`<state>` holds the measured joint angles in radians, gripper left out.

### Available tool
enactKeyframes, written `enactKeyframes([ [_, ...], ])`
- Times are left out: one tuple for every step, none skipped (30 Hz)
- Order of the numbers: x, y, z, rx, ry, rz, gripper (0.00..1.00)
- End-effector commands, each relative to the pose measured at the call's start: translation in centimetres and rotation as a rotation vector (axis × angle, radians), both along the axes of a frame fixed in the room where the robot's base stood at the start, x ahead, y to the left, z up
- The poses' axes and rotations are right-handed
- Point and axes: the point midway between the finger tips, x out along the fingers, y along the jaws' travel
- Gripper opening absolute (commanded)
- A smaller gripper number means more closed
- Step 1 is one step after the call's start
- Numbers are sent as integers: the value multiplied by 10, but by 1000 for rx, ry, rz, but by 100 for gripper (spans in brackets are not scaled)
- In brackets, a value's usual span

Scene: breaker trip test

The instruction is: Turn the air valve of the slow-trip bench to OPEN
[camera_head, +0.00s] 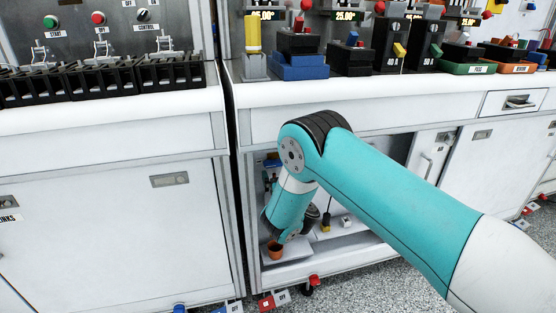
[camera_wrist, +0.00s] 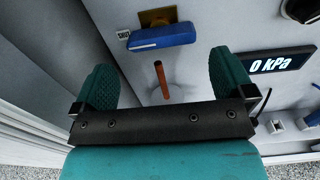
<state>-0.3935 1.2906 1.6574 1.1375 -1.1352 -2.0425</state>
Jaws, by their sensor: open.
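The air valve appears to be the blue handle (camera_wrist: 162,36) on a brass-coloured body (camera_wrist: 158,14) in the wrist view. The handle lies nearly level, tilted slightly, with its left end beside a partly cut-off label (camera_wrist: 123,33) that seems to read SHUT. No OPEN label shows. A small blue part (camera_head: 272,164) inside the cabinet in the head view may be the same handle. My gripper (camera_wrist: 162,64) is open, its two teal fingers apart and empty, short of the handle and not visibly touching it. In the head view my arm hides most of the gripper.
A copper-coloured rod (camera_wrist: 161,80) stands between my fingers' lines in the wrist view. A display reading 0 kPa (camera_wrist: 275,64) is to the right. An orange cup (camera_head: 275,250) sits on the cabinet floor. The cabinet's left frame (camera_head: 243,200) is close to my arm.

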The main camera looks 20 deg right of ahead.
Motion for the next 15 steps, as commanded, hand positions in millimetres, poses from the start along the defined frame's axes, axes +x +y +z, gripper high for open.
enactKeyframes([
  [8, -1, 1, 4, -3, -5, 100],
  [12, -2, 1, 4, -2, -6, 100],
  [18, -2, 1, 5, -2, -6, 100],
  [22, -2, 1, 4, -2, -5, 100],
  [26, -1, 2, 4, -3, -4, 100],
  [30, -1, 2, 4, -3, -2, 100],
  [34, -1, 1, 4, -2, -4, 100],
  [38, -2, 0, 4, -2, -5, 100],
  [42, -1, 0, 4, -2, -5, 100],
  [45, -1, 0, 2, -2, -5, 100],
  [47, -1, 0, 3, -1, -4, 100],
  [50, -1, 0, 3, 0, -4, 100],
  [52, -1, 0, 1, -1, -4, 100],
  [53, -1, 0, 2, 0, -3, 100],
  [55, -1, 0, 1, 0, -2, 100],
])
